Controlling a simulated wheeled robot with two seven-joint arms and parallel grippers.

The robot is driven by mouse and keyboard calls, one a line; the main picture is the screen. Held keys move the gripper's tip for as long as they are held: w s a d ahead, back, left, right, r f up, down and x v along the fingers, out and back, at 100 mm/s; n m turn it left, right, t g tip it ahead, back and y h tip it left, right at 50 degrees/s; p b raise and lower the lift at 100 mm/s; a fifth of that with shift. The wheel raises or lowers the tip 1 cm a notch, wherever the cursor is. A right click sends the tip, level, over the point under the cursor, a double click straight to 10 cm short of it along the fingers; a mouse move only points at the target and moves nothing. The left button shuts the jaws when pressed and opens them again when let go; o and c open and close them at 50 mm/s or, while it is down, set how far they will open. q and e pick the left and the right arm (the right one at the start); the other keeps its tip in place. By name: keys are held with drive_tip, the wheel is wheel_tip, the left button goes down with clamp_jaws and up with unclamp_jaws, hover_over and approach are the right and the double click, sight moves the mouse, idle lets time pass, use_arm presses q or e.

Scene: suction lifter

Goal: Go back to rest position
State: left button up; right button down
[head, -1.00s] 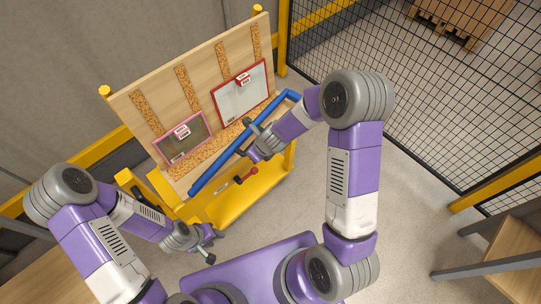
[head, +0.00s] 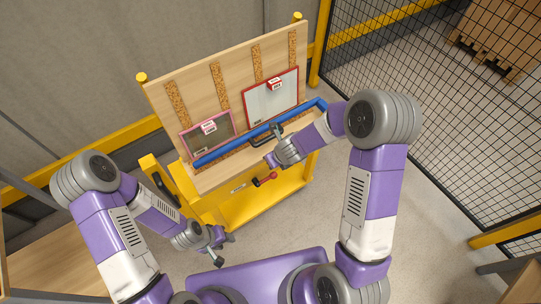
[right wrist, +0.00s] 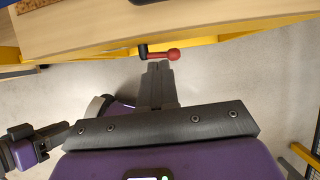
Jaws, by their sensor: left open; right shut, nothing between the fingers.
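My left gripper (head: 224,237) is open and empty in the head view, low in front of the yellow cart.
The wooden board (head: 195,72) stands upright on the yellow cart (head: 225,213). It carries a pink-framed panel (head: 207,137) and a red-framed panel (head: 270,95). A black mesh fence (head: 400,60) stands at right. Grey floor (head: 440,215) lies clear at right.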

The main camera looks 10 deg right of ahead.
use_arm(q)
wheel_tip(320, 180, up, 5)
drive_tip(key=p, duration=0.3)
drive_tip(key=shift+w+a+p, duration=0.1)
drive_tip(key=shift+w+p, duration=0.05)
drive_tip(key=shift+p, duration=0.25)
use_arm(e)
drive_tip(key=v, duration=0.9)
drive_tip(key=shift+w+a+r, duration=0.2)
drive_tip(key=shift+w+r, duration=0.05)
drive_tip(key=s+a+f+n+g+y, duration=0.1)
drive_tip(key=s+a+f+n+g, duration=0.1)
drive_tip(key=s+f+n, duration=0.6)
drive_tip(key=s+a+f+n+g+y, duration=0.1)
drive_tip(key=s+f+n, duration=0.7)
drive_tip(key=n, duration=1.3)
drive_tip(key=shift+s+a+f+g, duration=0.3)
drive_tip(key=shift+s+a+g, duration=0.25)
drive_tip(key=shift+g, duration=0.15)
